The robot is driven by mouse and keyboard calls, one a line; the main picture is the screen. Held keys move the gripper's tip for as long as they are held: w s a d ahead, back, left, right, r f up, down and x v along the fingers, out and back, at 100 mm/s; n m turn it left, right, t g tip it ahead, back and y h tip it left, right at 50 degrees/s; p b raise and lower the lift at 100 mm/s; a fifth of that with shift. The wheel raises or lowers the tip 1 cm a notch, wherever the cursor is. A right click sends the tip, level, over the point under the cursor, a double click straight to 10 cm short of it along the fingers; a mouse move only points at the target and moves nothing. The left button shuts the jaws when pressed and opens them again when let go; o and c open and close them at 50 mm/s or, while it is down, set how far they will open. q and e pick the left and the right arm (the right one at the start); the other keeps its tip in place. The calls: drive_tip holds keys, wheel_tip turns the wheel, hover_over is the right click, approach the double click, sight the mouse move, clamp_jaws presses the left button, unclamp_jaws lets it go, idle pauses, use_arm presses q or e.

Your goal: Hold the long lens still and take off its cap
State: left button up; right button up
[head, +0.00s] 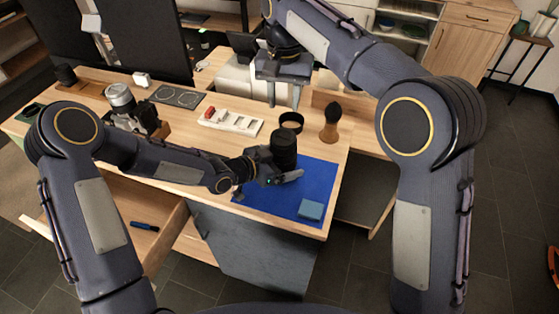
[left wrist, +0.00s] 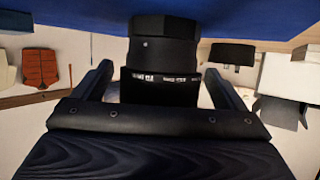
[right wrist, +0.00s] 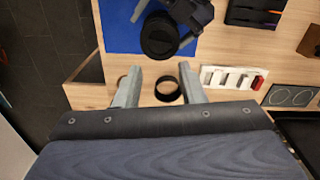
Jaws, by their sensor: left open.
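The long black lens (head: 284,142) stands upright on the blue mat (head: 310,178). My left gripper (head: 285,174) is low at the lens; in the left wrist view its two fingers (left wrist: 160,88) stand on either side of the lens (left wrist: 163,55), with gaps showing. The right wrist view looks down on the lens's dark round top (right wrist: 159,36), where the cap would sit; I cannot make out the cap's edge. My right gripper (head: 284,103) is open and empty above the table's far side, away from the lens. It also shows in the right wrist view (right wrist: 160,85).
A black ring (head: 291,121) lies just behind the lens, with a brush (head: 330,122) to its right. A white tray (head: 233,122), a camera (head: 130,108) and a dark pad (head: 178,97) are farther left. A blue block (head: 311,209) lies on the mat's front corner. A drawer (head: 150,215) stands open.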

sight(283, 136)
use_arm(q)
drive_tip(key=shift+c, duration=0.4)
drive_tip(key=c, duration=1.4)
use_arm(e)
drive_tip(key=shift+o, duration=0.2)
drive_tip(key=o, duration=0.8)
drive_tip(key=shift+f+m, duration=0.65)
drive_tip(key=shift+m, duration=0.15)
drive_tip(key=shift+o, duration=0.2)
drive_tip(key=shift+f, duration=4.4)
drive_tip(key=shift+c, duration=0.5)
drive_tip(key=c, duration=0.9)
drive_tip(key=shift+r, duration=0.7)
drive_tip(key=shift+r, duration=2.45)
